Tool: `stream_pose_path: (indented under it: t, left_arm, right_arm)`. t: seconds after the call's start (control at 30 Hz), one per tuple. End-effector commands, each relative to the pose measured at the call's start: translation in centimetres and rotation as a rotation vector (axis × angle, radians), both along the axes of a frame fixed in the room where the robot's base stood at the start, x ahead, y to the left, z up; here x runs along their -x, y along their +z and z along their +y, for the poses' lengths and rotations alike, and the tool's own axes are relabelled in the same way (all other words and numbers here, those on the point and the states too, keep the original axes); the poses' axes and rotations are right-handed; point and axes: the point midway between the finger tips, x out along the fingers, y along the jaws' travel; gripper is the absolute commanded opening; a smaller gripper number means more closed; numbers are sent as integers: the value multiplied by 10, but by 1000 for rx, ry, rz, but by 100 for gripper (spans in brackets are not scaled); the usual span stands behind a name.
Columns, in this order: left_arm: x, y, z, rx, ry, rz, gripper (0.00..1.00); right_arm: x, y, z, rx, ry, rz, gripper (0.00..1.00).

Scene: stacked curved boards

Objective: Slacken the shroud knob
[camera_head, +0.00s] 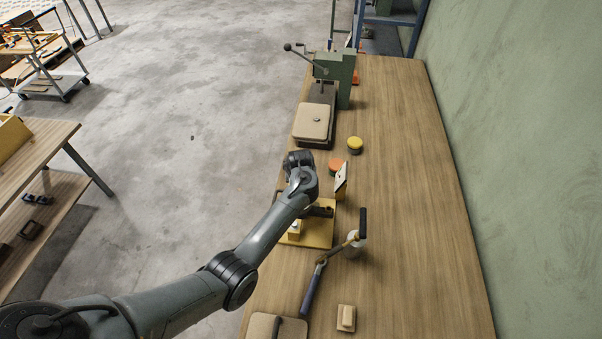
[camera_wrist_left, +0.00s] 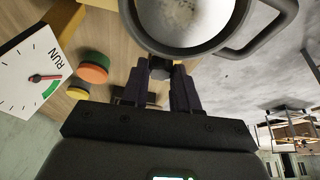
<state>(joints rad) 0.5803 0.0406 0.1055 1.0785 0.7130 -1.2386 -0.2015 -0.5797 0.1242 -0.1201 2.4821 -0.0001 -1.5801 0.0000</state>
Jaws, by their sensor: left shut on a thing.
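In the left wrist view, the two dark fingers of my left gripper (camera_wrist_left: 160,72) are closed on a small dark knob (camera_wrist_left: 160,68), which I take for the shroud knob. The knob is just below a large round part with a thick grey rim (camera_wrist_left: 245,40) and a pale, shiny inside. A looped handle is at the rim's right side. In the head view my left arm reaches in from the lower left, and its wrist (camera_head: 300,165) is above the bench's left edge. The arm hides the fingertips and knob there. My right gripper is not in view.
Near the hand are a tilted white RUN dial (camera_head: 341,179), an orange button (camera_head: 336,166) and a yellow one (camera_head: 355,145). A green press (camera_head: 335,72) is farther back. The bench's right side is clear.

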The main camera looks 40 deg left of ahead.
Motion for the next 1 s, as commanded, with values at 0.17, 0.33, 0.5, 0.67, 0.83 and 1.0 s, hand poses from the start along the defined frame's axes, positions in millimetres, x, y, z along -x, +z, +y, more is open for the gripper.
stream_pose_path:
  t: [0.17, 0.33, 0.5, 0.67, 0.83, 1.0]
  left_arm:
    - [0, 1, -1, -1, 74, -1, 0]
    - [-1, 0, -1, -1, 76, -3, 0]
    - [-1, 0, -1, -1, 75, -3, 38]
    - [-1, 0, -1, -1, 74, -2, 55]
    - [-1, 0, 0, -1, 74, -2, 55]
    - [1, 5, -1, -3, 74, -2, 55]
  right_arm:
    - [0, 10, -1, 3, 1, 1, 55]
    - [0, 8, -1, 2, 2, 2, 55]
    - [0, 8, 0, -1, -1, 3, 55]
    - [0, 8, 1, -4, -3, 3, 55]
    - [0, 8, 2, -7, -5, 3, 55]
    - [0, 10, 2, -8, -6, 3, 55]
